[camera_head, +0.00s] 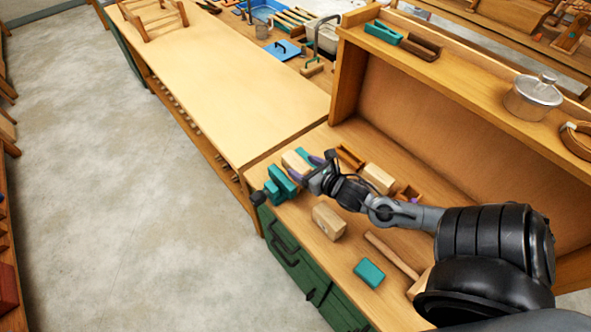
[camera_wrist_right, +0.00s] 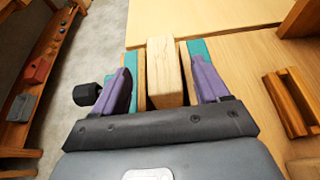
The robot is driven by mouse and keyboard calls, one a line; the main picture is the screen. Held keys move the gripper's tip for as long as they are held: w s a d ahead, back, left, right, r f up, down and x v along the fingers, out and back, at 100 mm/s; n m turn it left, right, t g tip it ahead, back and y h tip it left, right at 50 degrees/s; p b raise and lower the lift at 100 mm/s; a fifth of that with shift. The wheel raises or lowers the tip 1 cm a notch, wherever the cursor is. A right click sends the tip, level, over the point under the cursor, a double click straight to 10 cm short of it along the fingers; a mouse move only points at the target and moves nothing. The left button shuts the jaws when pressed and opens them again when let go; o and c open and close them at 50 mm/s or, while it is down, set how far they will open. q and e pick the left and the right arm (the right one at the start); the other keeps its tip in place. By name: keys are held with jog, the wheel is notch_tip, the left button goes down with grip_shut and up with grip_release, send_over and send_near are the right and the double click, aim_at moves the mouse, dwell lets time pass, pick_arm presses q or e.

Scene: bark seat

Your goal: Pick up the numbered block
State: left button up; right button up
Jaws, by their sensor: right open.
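In the right wrist view the block (camera_wrist_right: 164,72) is between the purple fingers of my right gripper (camera_wrist_right: 163,84), with a gap on each side. The gripper is open, and in the head view it (camera_head: 305,168) is close by the block. A second wooden block (camera_head: 328,221) lies nearer the bench front with a faint dark mark on its face. A third wooden block (camera_head: 378,178) lies behind my arm. I cannot read a number on any block. My left gripper is out of view.
A small wooden tray (camera_head: 350,157) lies behind the gripper. A shelf holding a metal pot (camera_head: 533,97) rises behind.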

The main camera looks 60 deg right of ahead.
aim_at(296, 162)
jog(key=shift+x, duration=2.65)
jog(key=shift+s+d, duration=0.1)
jog(key=shift+c, duration=0.4)
jog(key=c, duration=1.1)
